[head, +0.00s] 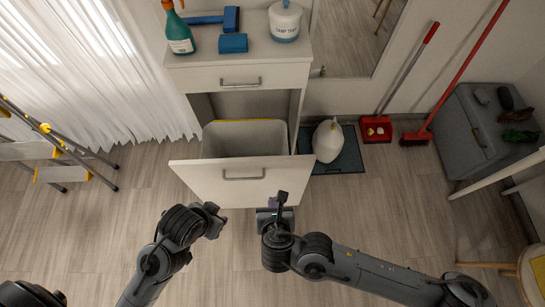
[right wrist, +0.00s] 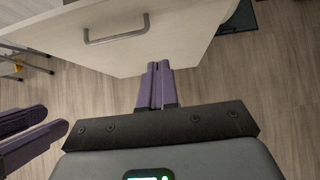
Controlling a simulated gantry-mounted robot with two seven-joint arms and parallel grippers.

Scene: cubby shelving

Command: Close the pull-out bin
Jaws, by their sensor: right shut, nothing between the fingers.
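The pull-out bin is pulled out of the white cabinet. Its front panel (head: 205,180) with a metal handle (head: 243,174) stands forward, and a grey bin with a yellow rim (head: 245,138) sits behind it. The panel (right wrist: 185,35) and handle (right wrist: 117,30) also show in the right wrist view. My right gripper (head: 273,202) is shut and empty, its purple fingers (right wrist: 160,85) at the panel's lower right edge; contact cannot be told.
A closed drawer (head: 235,80) is above the bin. A white jug (head: 327,140) on a dark mat (head: 349,155) is right of the bin. A stepladder (head: 48,150) stands left.

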